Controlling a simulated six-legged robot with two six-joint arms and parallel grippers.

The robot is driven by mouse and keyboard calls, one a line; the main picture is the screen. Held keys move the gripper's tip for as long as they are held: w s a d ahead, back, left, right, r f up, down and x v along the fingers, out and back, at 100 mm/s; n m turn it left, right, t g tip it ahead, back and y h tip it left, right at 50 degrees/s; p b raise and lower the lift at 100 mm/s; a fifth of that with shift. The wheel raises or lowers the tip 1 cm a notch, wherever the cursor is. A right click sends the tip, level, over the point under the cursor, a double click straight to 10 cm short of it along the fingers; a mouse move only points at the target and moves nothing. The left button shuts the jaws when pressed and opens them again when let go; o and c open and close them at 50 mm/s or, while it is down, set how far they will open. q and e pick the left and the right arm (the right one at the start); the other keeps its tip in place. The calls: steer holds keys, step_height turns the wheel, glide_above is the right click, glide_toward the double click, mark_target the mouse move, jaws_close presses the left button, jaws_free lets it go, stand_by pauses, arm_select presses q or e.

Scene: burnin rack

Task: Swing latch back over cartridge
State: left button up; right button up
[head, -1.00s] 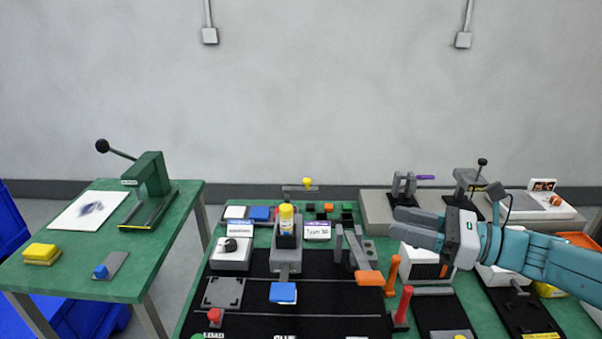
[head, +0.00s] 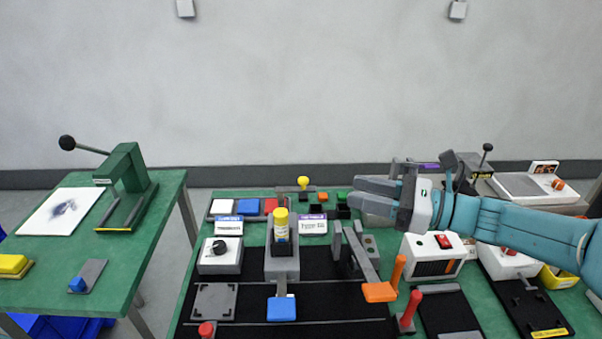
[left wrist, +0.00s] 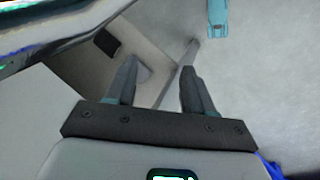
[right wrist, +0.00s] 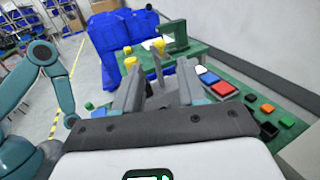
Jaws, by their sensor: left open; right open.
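A cartridge with a yellow cap (head: 281,222) stands upright in a grey holder (head: 282,264) with a blue tab in front. Behind it is a grey bar with a yellow knob (head: 303,182). A grey arm with an orange end (head: 379,291) lies to the right of the holder. I cannot tell for sure which of these is the latch. My right gripper (head: 356,194) is open and empty, pointing left above the bench, apart from both. It also shows open in the right wrist view (right wrist: 156,88). My left gripper (left wrist: 160,72) is open and empty over pale floor, outside the head view.
The green bench (head: 192,287) also bears a dial box (head: 220,255), orange and red upright handles (head: 410,308) and a white box with a red switch (head: 432,256). A second green table (head: 110,255) with a lever press (head: 125,185) stands at left.

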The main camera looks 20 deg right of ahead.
mark_target(303, 178)
steer(key=p+x, duration=0.2)
steer(key=x, duration=0.9)
steer(key=shift+w+a, duration=0.1)
steer(key=shift+a, duration=0.2)
jaws_close()
steer(key=shift+f, duration=0.1)
